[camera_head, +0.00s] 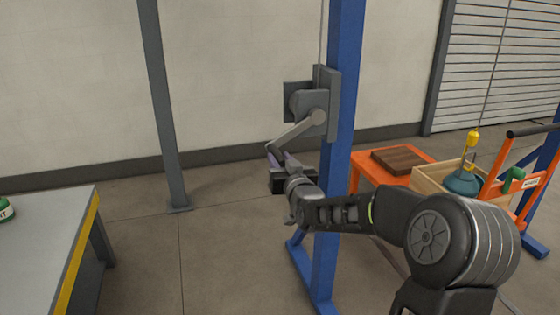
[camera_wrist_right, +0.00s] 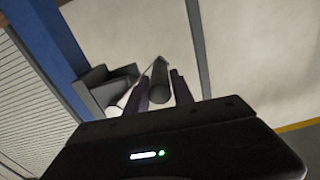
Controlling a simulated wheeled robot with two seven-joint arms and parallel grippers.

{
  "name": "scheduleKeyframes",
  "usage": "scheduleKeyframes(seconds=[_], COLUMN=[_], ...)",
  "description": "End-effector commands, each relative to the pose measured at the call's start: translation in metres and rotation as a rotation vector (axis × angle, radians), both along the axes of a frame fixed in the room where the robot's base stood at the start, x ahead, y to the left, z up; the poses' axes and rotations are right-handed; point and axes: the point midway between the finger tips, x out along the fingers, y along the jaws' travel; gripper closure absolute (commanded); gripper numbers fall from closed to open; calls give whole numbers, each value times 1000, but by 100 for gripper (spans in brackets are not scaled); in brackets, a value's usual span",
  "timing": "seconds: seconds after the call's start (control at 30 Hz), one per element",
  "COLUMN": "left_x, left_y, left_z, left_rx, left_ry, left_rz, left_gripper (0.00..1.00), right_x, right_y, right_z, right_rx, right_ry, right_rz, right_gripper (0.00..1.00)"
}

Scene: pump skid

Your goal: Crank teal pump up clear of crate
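The teal pump (camera_head: 462,183) sits in the open wooden crate (camera_head: 432,184) at the right, its lower part hidden by the crate wall. A yellow hook block (camera_head: 472,140) is directly above it. The grey winch (camera_head: 308,103) is mounted on the blue post, with its crank arm (camera_head: 297,132) pointing down and left. My right gripper (camera_head: 277,158) is at the crank's lower end. My left gripper is not in view.
An orange table (camera_head: 370,164) carries the crate and a brown wooden block (camera_head: 401,160). An orange-framed cart (camera_head: 530,190) is at far right. A grey bench (camera_head: 40,235) stands left; floor between is clear.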

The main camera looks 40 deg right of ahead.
Motion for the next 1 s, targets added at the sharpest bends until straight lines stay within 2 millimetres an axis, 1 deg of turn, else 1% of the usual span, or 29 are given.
scheduleKeyframes(seconds=[0.03, 0.33, 1.0], left_x=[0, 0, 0], left_y=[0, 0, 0], left_z=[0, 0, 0], left_rx=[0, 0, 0], left_ry=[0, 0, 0], left_rz=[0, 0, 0], left_gripper=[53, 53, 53], right_x=[0, 0, 0], right_y=[0, 0, 0], right_z=[0, 0, 0], right_rx=[0, 0, 1], right_ry=[0, 0, 0], right_rz=[0, 0, 0], right_gripper=[76, 100, 100])
